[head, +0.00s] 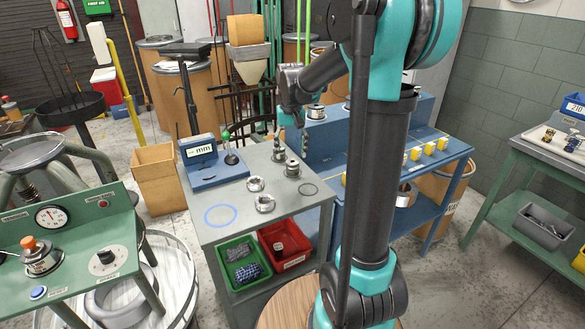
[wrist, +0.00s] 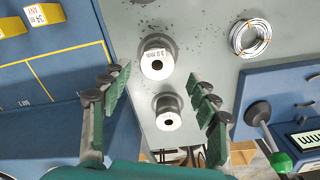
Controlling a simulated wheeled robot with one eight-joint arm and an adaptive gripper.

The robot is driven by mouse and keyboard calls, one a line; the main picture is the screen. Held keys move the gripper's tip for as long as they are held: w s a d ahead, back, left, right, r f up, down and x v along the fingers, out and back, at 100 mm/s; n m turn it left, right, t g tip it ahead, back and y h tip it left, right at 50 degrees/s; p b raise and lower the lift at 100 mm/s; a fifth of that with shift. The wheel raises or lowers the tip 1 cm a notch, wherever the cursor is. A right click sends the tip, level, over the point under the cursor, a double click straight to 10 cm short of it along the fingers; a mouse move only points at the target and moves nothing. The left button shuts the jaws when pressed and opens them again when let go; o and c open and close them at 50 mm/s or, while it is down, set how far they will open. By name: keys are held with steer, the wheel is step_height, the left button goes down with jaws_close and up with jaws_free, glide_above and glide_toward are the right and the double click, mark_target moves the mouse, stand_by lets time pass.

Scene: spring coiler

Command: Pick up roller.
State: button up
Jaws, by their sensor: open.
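Two metal rollers with pale, holed tops stand upright on the grey bench. The front one (head: 292,169) shows in the wrist view (wrist: 157,62) with a mark on its top, just beyond the fingertips. The rear one (head: 279,154) shows in the wrist view (wrist: 168,116) between the two fingers, with clear gaps on both sides. My gripper (head: 290,141) hangs over the rear of the bench, pointing down. In the wrist view my gripper (wrist: 163,88) is open, with its green-padded fingers wide apart and nothing held. The frames do not show which roller the task means.
Wire coils (head: 256,184) lie on the bench (head: 225,191) in front of the rollers. A blue gauge stand (head: 203,172) and a green-knobbed post (head: 230,157) are at its left. A blue machine (head: 330,143) stands behind at right. Green and red bins (head: 243,263) sit below.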

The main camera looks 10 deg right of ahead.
mark_target(293, 163)
steer(key=f, duration=0.4)
steer(key=shift+s+d+f, duration=0.2)
steer(key=shift+s+f, duration=0.05)
steer(key=shift+f, duration=0.15)
steer(key=shift+c, duration=0.5)
jaws_close()
